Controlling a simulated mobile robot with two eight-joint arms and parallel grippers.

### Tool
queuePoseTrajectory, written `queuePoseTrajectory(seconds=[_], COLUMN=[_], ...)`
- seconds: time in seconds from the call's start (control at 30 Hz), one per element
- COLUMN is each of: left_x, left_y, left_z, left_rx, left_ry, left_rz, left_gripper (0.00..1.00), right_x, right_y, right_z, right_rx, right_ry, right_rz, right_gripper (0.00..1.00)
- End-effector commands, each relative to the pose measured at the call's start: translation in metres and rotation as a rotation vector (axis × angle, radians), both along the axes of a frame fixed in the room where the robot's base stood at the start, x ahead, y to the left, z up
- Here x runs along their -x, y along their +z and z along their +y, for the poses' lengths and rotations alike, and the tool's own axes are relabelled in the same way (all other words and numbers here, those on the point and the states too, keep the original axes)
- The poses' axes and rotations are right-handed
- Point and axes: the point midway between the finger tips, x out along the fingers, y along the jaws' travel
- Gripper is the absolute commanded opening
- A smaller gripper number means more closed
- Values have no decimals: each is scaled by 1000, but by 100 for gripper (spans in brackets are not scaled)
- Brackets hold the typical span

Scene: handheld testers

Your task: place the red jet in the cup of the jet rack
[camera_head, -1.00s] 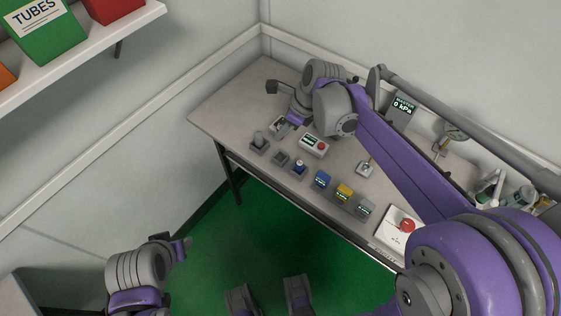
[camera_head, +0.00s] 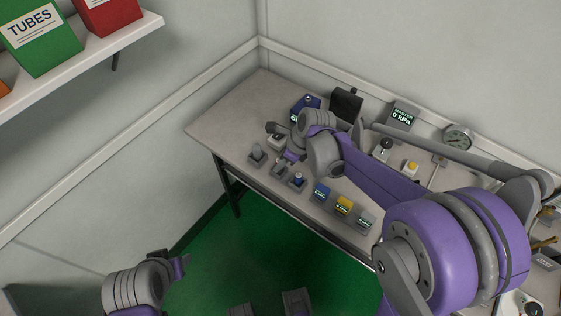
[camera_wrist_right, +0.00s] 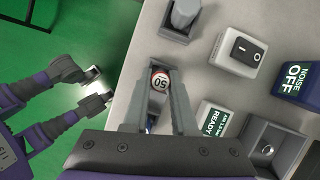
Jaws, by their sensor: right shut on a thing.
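My right gripper (camera_wrist_right: 166,100) is shut on the red jet (camera_wrist_right: 159,82), whose red-ringed top with "50" shows between the fingers in the right wrist view. In the head view my right gripper (camera_head: 284,158) is over the middle of the jet rack's row, and the jet is hidden there. A grey jet stands in the left cup (camera_head: 256,155) and a blue-topped jet in the right cup (camera_head: 297,181). The middle cup (camera_head: 278,169) is partly covered; I cannot tell whether the jet is seated in it. My left gripper (camera_head: 182,266) is off the bench, its opening unclear.
Blue (camera_head: 322,191), yellow (camera_head: 344,206) and grey (camera_head: 366,219) display blocks line the bench's front edge. A READY box (camera_wrist_right: 216,121), a rocker switch box (camera_wrist_right: 239,50) and a NOISE OFF block (camera_wrist_right: 299,83) stand close beside the right gripper. The bench's left end (camera_head: 225,125) is clear.

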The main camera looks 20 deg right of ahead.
Motion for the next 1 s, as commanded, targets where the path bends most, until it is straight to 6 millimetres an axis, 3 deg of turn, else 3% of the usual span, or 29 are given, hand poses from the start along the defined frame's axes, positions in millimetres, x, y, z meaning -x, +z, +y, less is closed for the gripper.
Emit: queuePoseTrajectory(seconds=[0.5, 0.53, 0.67, 0.83, 1.0], left_x=[1, 1, 1, 0, -1], left_y=[-11, -11, -11, -3, 4], left_z=[0, 0, 0, 0, 0], left_rx=[0, 0, 0, 0, 0], left_ry=[0, 0, 0, 0, 0], left_rz=[3, 3, 3, 1, -1], left_gripper=[50, 50, 50, 50, 50], right_x=[2, 2, 2, 2, 7], right_y=[-14, -14, -15, -6, 22], right_z=[0, 0, 0, 0, -8], right_rx=[3, 3, 5, 5, 3], right_ry=[2, 3, 5, 6, 0], right_rz=[4, 5, 7, 6, 4], right_gripper=[0, 31, 54, 55, 55])
